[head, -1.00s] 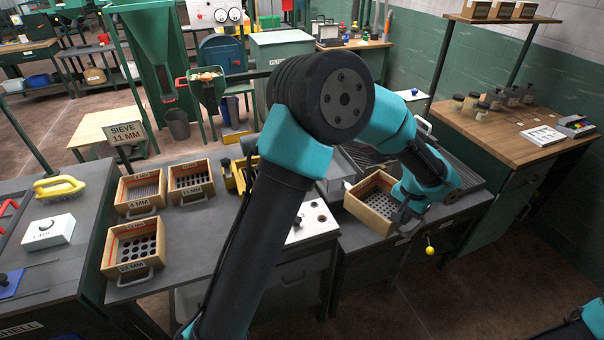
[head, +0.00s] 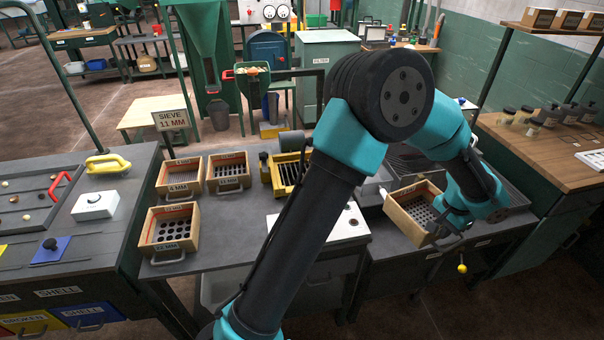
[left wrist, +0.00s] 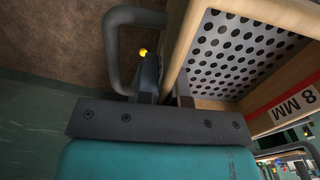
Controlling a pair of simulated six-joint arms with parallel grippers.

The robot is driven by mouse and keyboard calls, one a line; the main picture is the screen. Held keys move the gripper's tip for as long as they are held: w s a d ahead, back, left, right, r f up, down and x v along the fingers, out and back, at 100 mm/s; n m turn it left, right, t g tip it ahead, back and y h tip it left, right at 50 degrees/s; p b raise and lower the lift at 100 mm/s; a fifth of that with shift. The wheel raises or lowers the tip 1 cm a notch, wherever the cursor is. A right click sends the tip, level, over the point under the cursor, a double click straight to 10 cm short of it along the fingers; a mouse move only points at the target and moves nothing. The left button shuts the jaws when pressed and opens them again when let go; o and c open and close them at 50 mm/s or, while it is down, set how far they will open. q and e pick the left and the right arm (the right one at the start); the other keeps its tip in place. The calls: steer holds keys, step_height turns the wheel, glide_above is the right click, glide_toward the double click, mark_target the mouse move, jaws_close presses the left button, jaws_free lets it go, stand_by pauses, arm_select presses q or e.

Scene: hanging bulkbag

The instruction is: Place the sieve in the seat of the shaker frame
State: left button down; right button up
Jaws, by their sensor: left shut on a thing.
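A wooden-walled sieve (head: 410,192) with a perforated metal bottom is at the right part of the bench. My left gripper (head: 441,232) is shut on its near wall, beside the grey handle. In the left wrist view the gripper (left wrist: 166,88) grips the wall of the sieve (left wrist: 235,50), and a red-and-white label on another wall reads 8 MM. Whether the sieve touches the bench cannot be told. A yellow frame (head: 265,174) with dark bars, perhaps the shaker frame, stands mid-bench, partly behind my left arm. My right gripper is out of view.
Three other wooden sieves (head: 180,175) stand on the bench at left, under a sign (head: 172,120) reading SIEVE 11 MM. A white plate (head: 345,232) lies mid-bench, partly covered by my arm. A yellow knob (head: 462,268) hangs at the front edge.

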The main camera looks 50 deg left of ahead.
mark_target(400, 211)
arm_select(q)
steer(key=shift+m, duration=0.3)
steer(key=a, duration=0.4)
steer(key=s+a, duration=0.1)
steer(key=a, duration=0.3)
steer(key=s+a+f, duration=0.1)
steer(key=a, duration=0.3)
steer(key=s+a+f+m, duration=0.1)
steer(key=s+a, duration=0.6)
steer(key=a, duration=0.5)
steer(key=s+a+f+m, duration=0.1)
steer(key=s+a, duration=0.7)
steer(key=a, duration=0.4)
steer(key=shift+s, duration=0.3)
steer(key=shift+a, duration=0.1)
steer(key=w+a, duration=0.3)
steer(key=a, duration=0.1)
steer(key=w+a+f, duration=0.1)
steer(key=w+a, duration=0.6)
steer(key=a, duration=0.1)
steer(key=shift+w+f, duration=0.25)
steer(key=shift+w, duration=0.05)
steer(key=shift+f, duration=1.7)
